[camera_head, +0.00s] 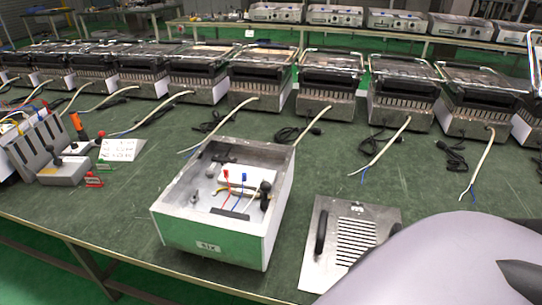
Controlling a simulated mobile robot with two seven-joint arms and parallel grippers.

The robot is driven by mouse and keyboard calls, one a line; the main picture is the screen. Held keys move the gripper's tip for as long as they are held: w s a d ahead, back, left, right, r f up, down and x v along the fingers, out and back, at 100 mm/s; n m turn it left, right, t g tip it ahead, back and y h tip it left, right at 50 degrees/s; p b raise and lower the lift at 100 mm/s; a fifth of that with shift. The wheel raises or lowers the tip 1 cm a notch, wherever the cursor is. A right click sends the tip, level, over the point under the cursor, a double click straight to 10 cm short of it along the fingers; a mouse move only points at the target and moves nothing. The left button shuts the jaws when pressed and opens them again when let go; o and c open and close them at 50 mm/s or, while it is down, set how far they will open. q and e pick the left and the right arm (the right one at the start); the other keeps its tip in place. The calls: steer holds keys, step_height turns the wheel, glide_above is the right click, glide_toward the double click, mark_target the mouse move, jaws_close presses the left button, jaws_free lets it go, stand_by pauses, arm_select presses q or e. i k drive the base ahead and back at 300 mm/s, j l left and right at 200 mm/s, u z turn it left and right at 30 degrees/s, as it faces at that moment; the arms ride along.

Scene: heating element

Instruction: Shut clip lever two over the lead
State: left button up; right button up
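An open metal housing (215,242) stands on the green table in the middle of the view. Inside it is a white block (246,178). A red lead (226,178) and a blue lead (243,177) stand up beside the block. A white cable with a dark end (265,189) is at the housing's right inner wall. The clip levers are too small to tell apart, so I cannot tell whether lever two is open or shut. Neither of my grippers is in view; a smooth grey part of my own body covers the bottom right.
A slotted metal panel with black handles (350,240) lies right of the housing. Several grills with loose cables line the back.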

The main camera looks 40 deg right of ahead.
mark_target(265, 186)
steer(key=z, duration=1.2)
steer(key=k+j+u, duration=0.15)
steer(key=j+u, duration=0.2)
steer(key=u, duration=0.15)
steer(key=k+j+u, duration=0.1)
steer(key=j+u, duration=0.35)
